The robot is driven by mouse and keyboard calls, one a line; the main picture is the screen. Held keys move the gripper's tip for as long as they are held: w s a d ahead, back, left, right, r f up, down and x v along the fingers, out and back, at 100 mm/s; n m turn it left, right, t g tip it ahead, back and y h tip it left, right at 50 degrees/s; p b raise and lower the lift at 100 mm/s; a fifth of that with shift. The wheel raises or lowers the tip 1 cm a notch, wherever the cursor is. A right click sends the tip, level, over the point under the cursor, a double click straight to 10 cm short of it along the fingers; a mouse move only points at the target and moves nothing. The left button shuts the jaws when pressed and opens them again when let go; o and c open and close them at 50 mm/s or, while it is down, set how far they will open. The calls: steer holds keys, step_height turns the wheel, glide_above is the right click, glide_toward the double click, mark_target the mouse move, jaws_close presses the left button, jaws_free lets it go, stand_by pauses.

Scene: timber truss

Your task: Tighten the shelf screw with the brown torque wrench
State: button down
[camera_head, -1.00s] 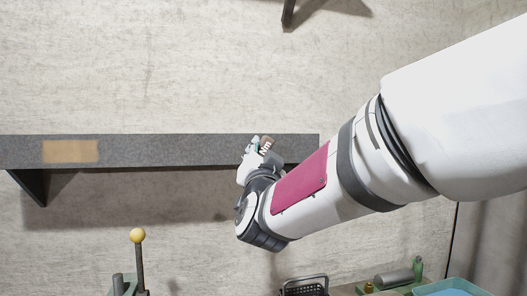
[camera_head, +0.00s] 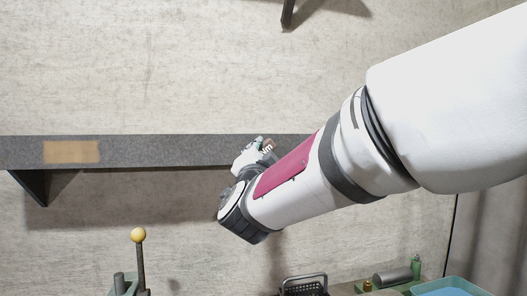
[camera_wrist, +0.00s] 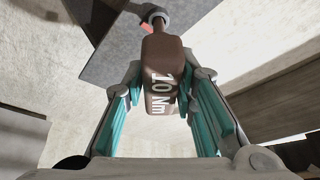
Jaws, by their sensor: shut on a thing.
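The brown torque wrench (camera_wrist: 163,75), marked "10 Nm", is held between the two teal-padded fingers of my gripper (camera_wrist: 165,88). Its metal shaft (camera_wrist: 158,22) points away from me toward the dark grey shelf (camera_wrist: 120,52). In the head view, my gripper (camera_head: 252,158) is in front of the right part of the shelf (camera_head: 160,150), and only a small brown bit of the wrench (camera_head: 268,145) shows. A small red-orange mark shows beside the wrench head in the wrist view. I cannot make out the shelf screw, nor whether the wrench touches it.
A tan patch (camera_head: 71,152) is on the shelf's left front. The wall above the shelf is mostly clear.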

steer(key=shift+m+g+h+p, duration=0.3)
steer(key=shift+m+h+p, duration=0.15)
steer(key=shift+m, duration=0.95)
steer(key=shift+r+m+h, duration=0.1)
steer(key=shift+m+h, duration=0.15)
steer(key=shift+m, duration=0.05)
steer(key=shift+m+g+p, duration=0.3)
steer(key=shift+m+p, duration=0.05)
steer(key=shift+m, duration=0.95)
steer(key=shift+m+g+h+p, duration=0.3)
steer(key=shift+m+g+p, duration=0.3)
steer(key=shift+m, duration=0.3)
steer(key=shift+m+g+p, duration=0.4)
steer(key=shift+m+p, duration=0.15)
steer(key=shift+m, duration=0.55)
